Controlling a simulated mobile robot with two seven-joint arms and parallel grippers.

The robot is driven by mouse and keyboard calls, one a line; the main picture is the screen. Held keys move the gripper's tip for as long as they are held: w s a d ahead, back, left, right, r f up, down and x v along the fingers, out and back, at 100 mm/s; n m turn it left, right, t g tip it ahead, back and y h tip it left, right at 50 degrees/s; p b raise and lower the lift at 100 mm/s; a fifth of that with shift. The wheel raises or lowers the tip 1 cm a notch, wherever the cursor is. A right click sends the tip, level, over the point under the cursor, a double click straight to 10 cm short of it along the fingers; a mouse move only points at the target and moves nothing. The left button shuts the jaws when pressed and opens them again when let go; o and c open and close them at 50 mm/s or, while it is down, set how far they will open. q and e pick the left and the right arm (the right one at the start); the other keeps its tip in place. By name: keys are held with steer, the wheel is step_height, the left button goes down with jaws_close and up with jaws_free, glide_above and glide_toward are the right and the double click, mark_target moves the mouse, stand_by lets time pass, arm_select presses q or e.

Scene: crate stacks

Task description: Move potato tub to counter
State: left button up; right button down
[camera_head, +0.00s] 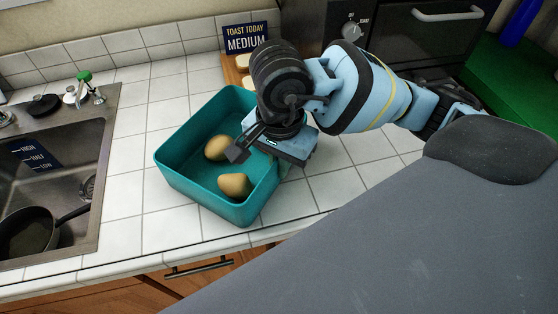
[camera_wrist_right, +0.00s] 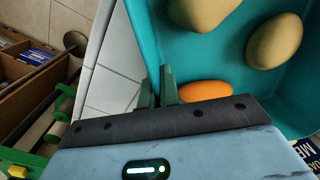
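The teal potato tub (camera_head: 188,188) rests upright on the white tiled counter, right of the sink. Two potatoes (camera_head: 235,185) show inside it in the head view. In the right wrist view the tub (camera_wrist_right: 205,55) also holds an orange item (camera_wrist_right: 205,90), partly hidden by my gripper. My right gripper (camera_wrist_right: 157,88) is at the tub's right-hand wall, with one finger outside and one inside, closed close together on the rim. In the head view the right arm hides the tub's back right part. My left gripper is not in view.
The sink (camera_head: 85,190) at the left holds a dark pan (camera_head: 28,232). A "toast today medium" sign (camera_head: 246,38) and a wooden board with bread (camera_head: 236,72) stand behind the tub. Tiled counter (camera_head: 125,190) is clear between sink and tub.

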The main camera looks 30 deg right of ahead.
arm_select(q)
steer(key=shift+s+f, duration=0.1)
arm_select(e)
steer(key=c, duration=1.6)
jaws_free()
steer(key=shift+c, duration=0.2)
steer(key=shift+r, duration=0.1)
step_height(320, 180, up, 11)
steer(key=shift+f+p, duration=0.1)
steer(key=shift+p, duration=0.8)
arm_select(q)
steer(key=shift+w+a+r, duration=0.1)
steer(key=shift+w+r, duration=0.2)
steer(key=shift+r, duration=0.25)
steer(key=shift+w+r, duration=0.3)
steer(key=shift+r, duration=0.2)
arm_select(e)
steer(key=shift+r, duration=0.65)
